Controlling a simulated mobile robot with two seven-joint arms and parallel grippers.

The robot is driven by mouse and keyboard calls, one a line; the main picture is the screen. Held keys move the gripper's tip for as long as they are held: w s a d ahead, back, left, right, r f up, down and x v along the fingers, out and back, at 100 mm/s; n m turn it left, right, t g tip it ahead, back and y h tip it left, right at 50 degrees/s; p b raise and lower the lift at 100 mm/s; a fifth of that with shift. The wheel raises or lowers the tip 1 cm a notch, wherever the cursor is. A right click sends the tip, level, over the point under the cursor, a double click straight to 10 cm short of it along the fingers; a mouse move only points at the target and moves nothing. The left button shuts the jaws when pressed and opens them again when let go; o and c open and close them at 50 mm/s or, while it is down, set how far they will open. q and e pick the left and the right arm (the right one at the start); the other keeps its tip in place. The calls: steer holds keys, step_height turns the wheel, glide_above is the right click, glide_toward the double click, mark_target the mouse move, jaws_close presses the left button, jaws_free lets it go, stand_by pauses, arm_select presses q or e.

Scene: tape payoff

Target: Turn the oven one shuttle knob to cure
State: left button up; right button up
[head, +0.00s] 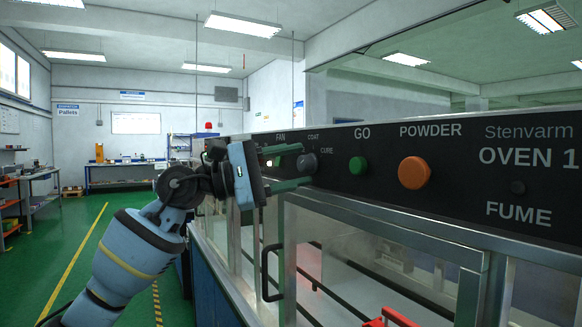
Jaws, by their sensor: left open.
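The oven's black control panel (455,165) is marked "OVEN 1". Its dark round shuttle knob (308,163) sits close to the labels COAT, above it, and CURE, to its right. Which way the knob points is too small to tell. My left gripper (300,167) is open in front of the panel's left part. Its two green fingers reach right, one above and one below the knob's level, with the tips close to the knob. I cannot tell whether they touch it. My right gripper is not in view.
A green GO button (358,165) and an orange POWDER button (414,172) are right of the knob. A glazed door with a dark handle (267,273) is below the panel. A red part (388,318) shows at the bottom. Open green floor (70,240) lies left.

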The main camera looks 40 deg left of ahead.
arm_select(q)
steer(key=shift+s+a+f, duration=0.15)
steer(key=shift+a+f, duration=0.05)
steer(key=b+v, duration=0.3)
steer(key=v, duration=0.4)
steer(key=shift+s, duration=0.15)
steer(key=shift+a+r, duration=0.1)
steer(key=shift+r, duration=0.05)
